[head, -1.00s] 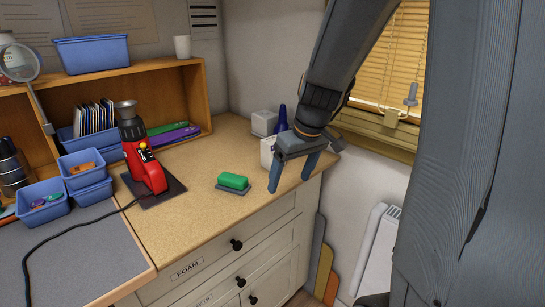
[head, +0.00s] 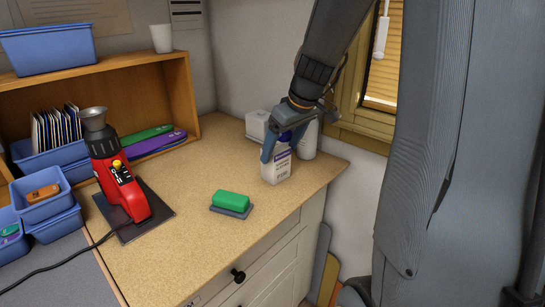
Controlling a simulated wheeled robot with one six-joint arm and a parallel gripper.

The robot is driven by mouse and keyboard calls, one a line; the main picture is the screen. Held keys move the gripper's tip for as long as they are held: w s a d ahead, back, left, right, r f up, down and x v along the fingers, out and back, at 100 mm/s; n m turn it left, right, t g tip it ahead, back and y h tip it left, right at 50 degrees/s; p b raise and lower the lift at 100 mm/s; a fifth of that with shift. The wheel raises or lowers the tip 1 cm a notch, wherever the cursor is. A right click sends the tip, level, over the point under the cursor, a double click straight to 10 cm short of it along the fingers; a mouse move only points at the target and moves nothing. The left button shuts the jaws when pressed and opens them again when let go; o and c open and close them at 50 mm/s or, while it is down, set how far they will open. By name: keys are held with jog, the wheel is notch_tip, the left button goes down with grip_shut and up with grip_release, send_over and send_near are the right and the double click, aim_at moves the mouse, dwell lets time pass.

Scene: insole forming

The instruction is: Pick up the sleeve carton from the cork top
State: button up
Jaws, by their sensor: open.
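A white carton with dark print (head: 277,168) stands upright on the cork top (head: 200,195) near its right edge in the head view. It looks like the sleeve carton. My gripper (head: 282,147) is open and low over the carton's upper part. One blue-grey finger shows at the carton's left upper side. The other finger is partly hidden, so I cannot tell whether either touches the carton.
A white box (head: 257,125) stands behind the carton, and a white cylinder (head: 308,142) stands close on its right. A green-topped block (head: 231,199) lies in front. A red machine (head: 119,180) stands further left. The cork between them is clear.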

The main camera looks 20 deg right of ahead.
jog(key=shift+w+a+f, duration=0.1)
jog(key=shift+w+a, duration=0.05)
jog(key=shift+w, duration=0.15)
jog(key=shift+w+a+f, duration=0.1)
jog(key=shift+w+f, duration=0.05)
jog(key=shift+f, duration=0.15)
jog(key=shift+x, duration=1.15)
jog(key=f, duration=0.1)
jog(key=f+p, duration=0.1)
jog(key=f, duration=0.1)
jog(key=shift+w+f, duration=0.15)
jog(key=shift+w, duration=0.1)
jog(key=shift+w+a+f, duration=0.15)
jog(key=shift+w+f, duration=0.15)
jog(key=shift+f, duration=0.3)
jog(key=shift+c, duration=0.3)
jog(key=c, duration=1.2)
jog(key=shift+r, duration=0.1)
